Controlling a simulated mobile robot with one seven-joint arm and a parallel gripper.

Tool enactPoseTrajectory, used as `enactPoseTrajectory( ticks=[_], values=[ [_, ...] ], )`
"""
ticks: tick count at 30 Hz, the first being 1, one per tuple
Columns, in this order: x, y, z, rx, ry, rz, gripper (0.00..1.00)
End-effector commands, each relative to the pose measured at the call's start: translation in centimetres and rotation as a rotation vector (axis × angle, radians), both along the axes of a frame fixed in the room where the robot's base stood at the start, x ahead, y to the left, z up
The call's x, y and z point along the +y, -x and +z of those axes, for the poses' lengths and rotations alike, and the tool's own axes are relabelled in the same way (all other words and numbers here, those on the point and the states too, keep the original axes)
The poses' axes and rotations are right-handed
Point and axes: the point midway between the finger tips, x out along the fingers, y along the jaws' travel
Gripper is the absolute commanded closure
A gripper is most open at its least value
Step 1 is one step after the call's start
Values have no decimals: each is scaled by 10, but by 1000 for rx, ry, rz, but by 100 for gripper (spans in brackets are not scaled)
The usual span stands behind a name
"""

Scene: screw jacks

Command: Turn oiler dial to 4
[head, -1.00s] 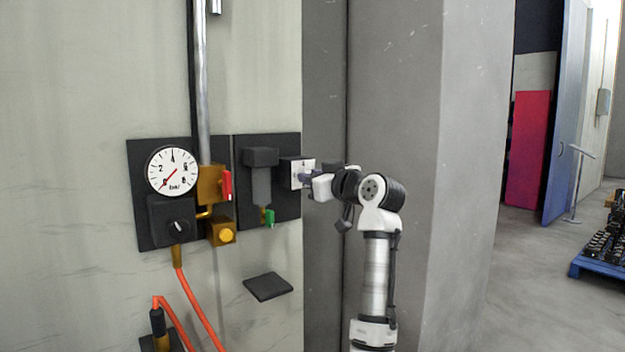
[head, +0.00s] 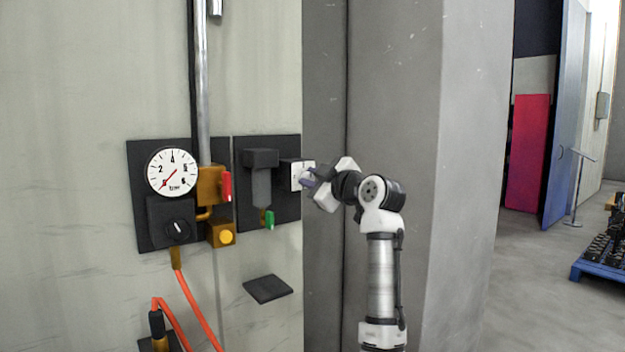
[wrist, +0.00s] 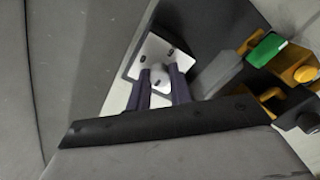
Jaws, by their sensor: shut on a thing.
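The oiler dial has a white square face (head: 297,174) on the right side of the oiler's black panel. It also shows as a tilted white plate (wrist: 155,47) in the wrist view, with a small pale knob (wrist: 157,73) at its middle. My gripper (head: 311,183) is at the face from the right, rolled at a slant. In the wrist view its two dark purple fingers (wrist: 160,84) sit either side of the knob, shut on it. The dial's numbers are too small to read, and the fingers partly hide the face.
Left of the dial are the oiler body (head: 261,186), a green lever (head: 269,220), a red lever (head: 226,186), a yellow button (head: 227,237) and a pressure gauge (head: 172,171). A black shelf (head: 268,288) juts out below. A grey pillar (head: 400,80) stands behind my arm.

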Motion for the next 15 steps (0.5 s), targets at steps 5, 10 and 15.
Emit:
enactPoseTrajectory(
  ticks=[5,10,15],
  values=[
    [0,0,-2,0,10,1,100],
    [0,0,-2,0,10,1,100],
    [0,0,-2,0,9,1,70]
  ],
)
